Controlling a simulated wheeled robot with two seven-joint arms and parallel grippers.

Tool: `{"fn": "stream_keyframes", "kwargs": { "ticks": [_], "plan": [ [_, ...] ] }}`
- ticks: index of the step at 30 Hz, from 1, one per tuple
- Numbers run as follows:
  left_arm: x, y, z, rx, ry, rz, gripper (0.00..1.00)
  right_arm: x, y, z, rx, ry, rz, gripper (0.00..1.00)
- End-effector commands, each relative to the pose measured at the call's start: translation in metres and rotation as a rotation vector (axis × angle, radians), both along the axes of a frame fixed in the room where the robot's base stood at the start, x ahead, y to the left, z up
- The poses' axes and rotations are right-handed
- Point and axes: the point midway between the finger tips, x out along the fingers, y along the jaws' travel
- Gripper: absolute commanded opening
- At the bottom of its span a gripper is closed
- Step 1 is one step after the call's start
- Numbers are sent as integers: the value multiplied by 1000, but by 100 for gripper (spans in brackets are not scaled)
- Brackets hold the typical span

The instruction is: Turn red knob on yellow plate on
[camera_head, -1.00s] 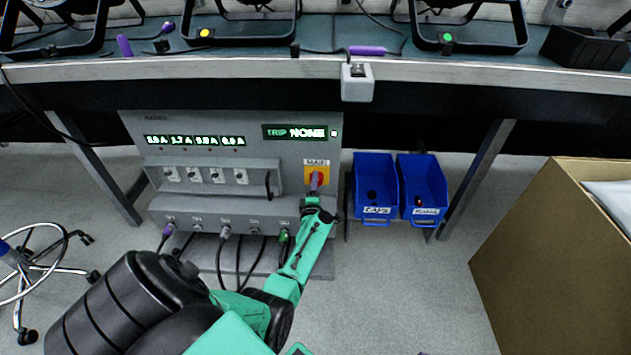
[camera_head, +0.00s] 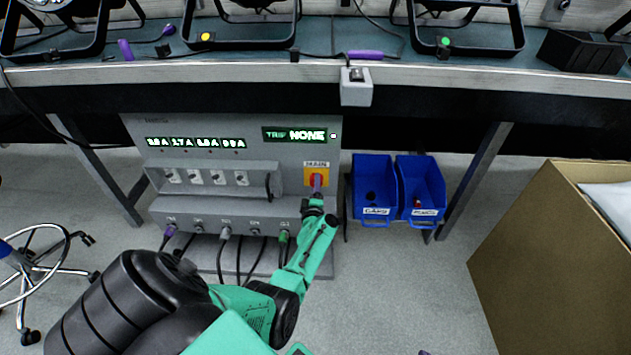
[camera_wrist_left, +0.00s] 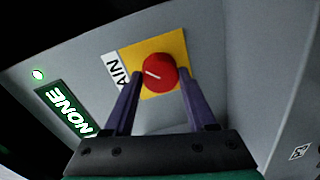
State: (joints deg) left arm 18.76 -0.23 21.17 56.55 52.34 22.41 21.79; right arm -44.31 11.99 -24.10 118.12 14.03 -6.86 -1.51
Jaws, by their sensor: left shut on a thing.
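The red knob sits on a yellow plate (camera_head: 310,170) under the MAIN label, at the right of the grey panel box. In the left wrist view the red knob (camera_wrist_left: 156,74) shows face on, with a white mark slanting across it, on the yellow plate (camera_wrist_left: 142,50). My left gripper (camera_head: 317,184) is at the plate and covers most of the knob in the head view. In the left wrist view its purple fingers (camera_wrist_left: 162,82) lie on either side of the knob, shut on it. My right gripper is not in view.
The panel (camera_head: 215,150) has lit number displays, a TRIP NONE display (camera_head: 300,135), several switches and cables below. Two blue bins (camera_head: 374,190) stand right of it, under the bench edge (camera_head: 200,72). A cardboard box (camera_head: 545,250) stands at right.

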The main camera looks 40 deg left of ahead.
Motion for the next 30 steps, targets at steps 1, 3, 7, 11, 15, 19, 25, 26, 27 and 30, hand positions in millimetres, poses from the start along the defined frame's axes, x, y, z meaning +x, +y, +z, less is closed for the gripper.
{"fn": "stream_keyframes", "kwargs": {
  "ticks": [1,3,7,11,15,19,25,26,27,30],
  "plan": [
    [0,0,0,2,2,-2,61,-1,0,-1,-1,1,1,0],
    [0,0,0,2,2,-2,87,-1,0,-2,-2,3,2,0],
    [0,0,0,1,1,-1,87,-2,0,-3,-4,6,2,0],
    [0,0,0,1,1,-1,87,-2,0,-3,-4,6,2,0],
    [-5,-4,2,0,2,-2,87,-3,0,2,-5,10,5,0],
    [-23,-19,7,-1,5,-3,87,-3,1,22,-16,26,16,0],
    [-72,-55,11,-3,5,-2,87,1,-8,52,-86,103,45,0],
    [-78,-59,11,0,5,-1,87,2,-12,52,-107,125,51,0],
    [-85,-65,10,-1,5,-2,87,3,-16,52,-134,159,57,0],
    [-101,-76,10,0,5,-3,87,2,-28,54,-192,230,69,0]
  ]
}}
